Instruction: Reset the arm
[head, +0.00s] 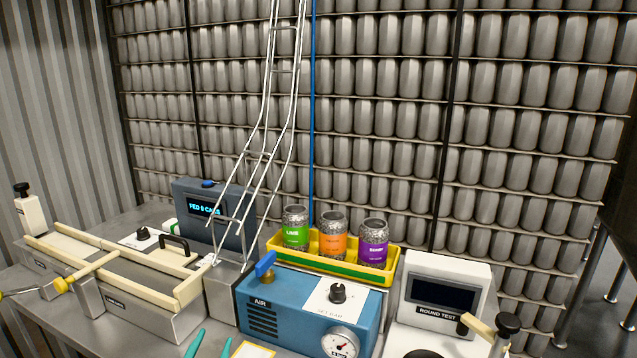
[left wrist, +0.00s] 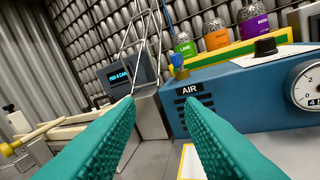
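My left gripper (head: 211,346) shows at the bottom edge of the head view as two teal fingertips held apart. In the left wrist view, the gripper (left wrist: 159,98) is open and empty, in front of the blue AIR box. No part is labelled as the arm. A pale arm with a black knob (head: 507,324) is beside the white ROUND TEST unit (head: 446,289) at the right. A pale bar with a yellow end (head: 62,284) crosses the feeder rails at the left. My right gripper is not in view.
The blue AIR box (head: 262,304) has a blue lever (head: 265,263), a black dial and a gauge (head: 340,343). Behind it a yellow tray (head: 276,250) holds three labelled cans. A display (head: 205,211) reads "FED 0 CANS". A wire chute (head: 262,150) rises behind.

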